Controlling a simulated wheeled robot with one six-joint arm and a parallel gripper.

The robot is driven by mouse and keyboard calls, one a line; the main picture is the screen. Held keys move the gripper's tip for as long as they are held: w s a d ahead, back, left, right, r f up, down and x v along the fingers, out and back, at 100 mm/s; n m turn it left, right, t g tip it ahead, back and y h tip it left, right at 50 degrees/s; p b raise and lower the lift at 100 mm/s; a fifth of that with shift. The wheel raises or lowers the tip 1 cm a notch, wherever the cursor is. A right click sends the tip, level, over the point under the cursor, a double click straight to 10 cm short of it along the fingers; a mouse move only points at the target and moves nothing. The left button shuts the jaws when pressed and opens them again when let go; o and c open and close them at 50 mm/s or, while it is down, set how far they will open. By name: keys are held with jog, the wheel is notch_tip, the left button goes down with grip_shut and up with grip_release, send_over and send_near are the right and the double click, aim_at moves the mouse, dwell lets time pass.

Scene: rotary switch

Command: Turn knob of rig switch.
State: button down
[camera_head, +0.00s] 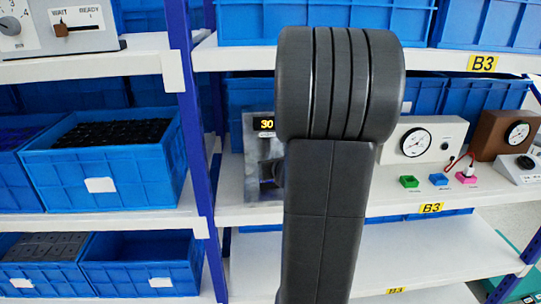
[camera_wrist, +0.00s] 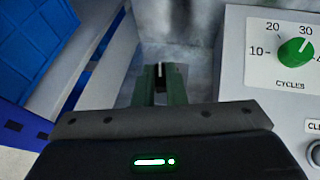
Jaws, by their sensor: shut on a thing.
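A metal-grey switch panel (camera_head: 250,190) with a lit display reading 30 (camera_head: 265,124) stands on the middle shelf. Its dark knob (camera_head: 267,172) is partly hidden behind my arm. In the wrist view the grey panel (camera_wrist: 195,55) lies ahead, and the dark knob with a pale upright line (camera_wrist: 161,70) sits between my fingers. My gripper (camera_wrist: 161,78) has its two green fingers shut on this knob, one on each side. My gripper is hidden by my arm in the head view.
Close on the right in the wrist view is a grey box with a green CYCLES dial (camera_wrist: 295,51) marked 10, 20, 30. Blue bins (camera_head: 104,160) fill the left shelf. Farther right stand a white gauge box (camera_head: 438,139) and small green, blue and pink blocks.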

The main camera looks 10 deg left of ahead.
jog(key=shift+w+n+g+y+p, duration=0.1)
jog(key=shift+n+g+y+p, duration=0.3)
jog(key=shift+n+y, duration=0.4)
jog(key=c, duration=1.3)
grip_release()
jog(key=shift+a, duration=0.15)
jog(key=shift+c, duration=0.2)
jog(key=shift+d, duration=0.2)
jog(key=shift+s+d+r, duration=0.1)
jog(key=shift+s, duration=0.15)
jog(key=v, duration=1.3)
jog(key=shift+d, duration=0.2)
